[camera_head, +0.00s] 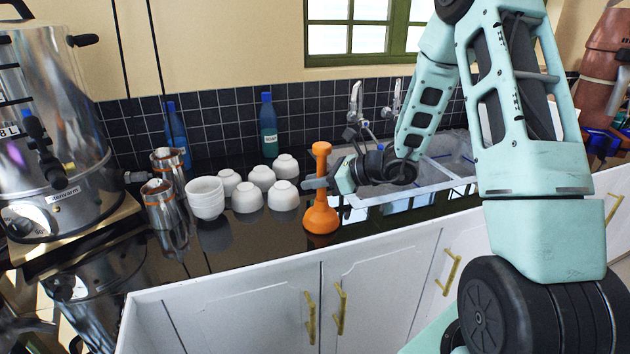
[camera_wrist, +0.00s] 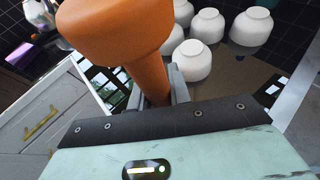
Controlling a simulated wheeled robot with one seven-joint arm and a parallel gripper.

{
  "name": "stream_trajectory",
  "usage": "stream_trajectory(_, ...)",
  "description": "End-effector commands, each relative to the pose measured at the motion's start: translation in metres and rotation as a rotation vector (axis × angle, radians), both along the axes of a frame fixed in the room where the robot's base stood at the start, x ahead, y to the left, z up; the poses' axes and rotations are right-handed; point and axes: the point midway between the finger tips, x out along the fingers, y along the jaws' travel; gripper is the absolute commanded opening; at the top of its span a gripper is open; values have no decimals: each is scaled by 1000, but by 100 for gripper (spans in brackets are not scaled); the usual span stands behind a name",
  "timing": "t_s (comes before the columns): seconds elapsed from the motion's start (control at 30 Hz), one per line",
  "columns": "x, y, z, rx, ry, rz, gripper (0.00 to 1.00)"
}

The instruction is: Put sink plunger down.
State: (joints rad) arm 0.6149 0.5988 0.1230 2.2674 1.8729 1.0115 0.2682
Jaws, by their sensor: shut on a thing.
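The orange sink plunger (camera_head: 320,190) stands upright in the head view, its wide cup low over the black counter near the front edge, left of the sink. I cannot tell whether the cup touches the counter. My gripper (camera_head: 316,184) reaches in from the right and is shut on the plunger's handle. In the wrist view the plunger (camera_wrist: 115,30) fills the upper middle, and its shaft passes between the fingers of my gripper (camera_wrist: 160,88). The far fingertip is partly hidden by the shaft.
Metal jugs (camera_head: 160,205) stand farther left. Blue bottles (camera_head: 268,125) stand at the tiled wall. The sink (camera_head: 450,165) lies right. Counter in front of the bowls is clear.

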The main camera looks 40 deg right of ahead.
Motion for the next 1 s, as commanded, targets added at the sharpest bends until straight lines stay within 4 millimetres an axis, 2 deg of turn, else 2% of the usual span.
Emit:
stream_trajectory(0.33, 0, 0, -4, 0, -1, 0, 0)
stream_trajectory(0.37, 0, 0, -3, -1, -1, 0, 25)
stream_trajectory(0.4, 0, 0, -3, -1, -1, 0, 36)
stream_trajectory(0.43, 0, 0, -2, -1, -1, 0, 41)
stream_trajectory(0.8, 0, 0, 3, -1, -1, 0, 41)
stream_trajectory(1.0, -24, -19, 13, -4, -2, -6, 41)
